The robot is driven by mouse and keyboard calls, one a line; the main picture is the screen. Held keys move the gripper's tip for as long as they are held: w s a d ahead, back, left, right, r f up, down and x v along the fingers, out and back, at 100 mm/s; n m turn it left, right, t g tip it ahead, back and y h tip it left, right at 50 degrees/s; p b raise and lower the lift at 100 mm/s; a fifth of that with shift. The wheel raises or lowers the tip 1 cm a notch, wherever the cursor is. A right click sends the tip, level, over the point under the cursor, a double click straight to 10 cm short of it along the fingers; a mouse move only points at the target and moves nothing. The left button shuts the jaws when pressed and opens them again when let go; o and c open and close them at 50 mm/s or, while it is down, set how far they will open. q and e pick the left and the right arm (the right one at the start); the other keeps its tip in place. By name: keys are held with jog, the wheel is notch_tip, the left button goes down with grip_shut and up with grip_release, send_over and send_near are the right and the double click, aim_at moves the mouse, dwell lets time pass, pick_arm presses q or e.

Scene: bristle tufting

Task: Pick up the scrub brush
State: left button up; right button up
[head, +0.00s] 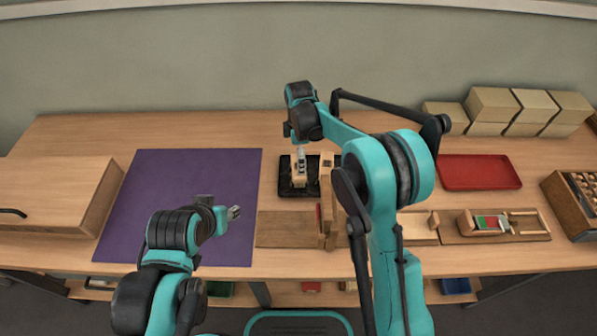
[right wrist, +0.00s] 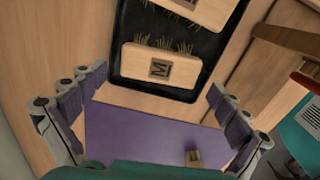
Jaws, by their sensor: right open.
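A wooden scrub brush (right wrist: 160,69) with bristle tufts along one edge and a dark M mark lies in a black tray (right wrist: 128,20). A second similar block (right wrist: 205,10) lies further up in the tray, cut off by the picture's top edge. In the head view the black tray (head: 285,188) holds a pale wooden block (head: 299,181), partly covered by my right gripper (head: 300,157). My right gripper (right wrist: 158,84) is open, its fingers apart on both sides of the nearer brush, with nothing between them seen held. My left gripper (head: 235,212) is over the purple mat; its jaws are too small to tell.
A purple mat (head: 180,180) lies left of the tray. A wooden box (head: 50,190) stands at far left. An upright wooden stand (head: 326,195) is close right of the tray. A red tray (head: 480,172), cartons (head: 492,103) and a compartment box (head: 565,205) are further right.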

notch_tip(320, 180, down, 5)
jog(key=shift+a+f+b, duration=0.1)
jog(key=shift+a+b, duration=0.05)
jog(key=shift+b, duration=1)
jog(key=shift+s, duration=0.1)
jog(key=c, duration=0.9)
notch_tip(320, 180, up, 10)
jog(key=p, duration=0.3)
jog(key=shift+p, duration=0.35)
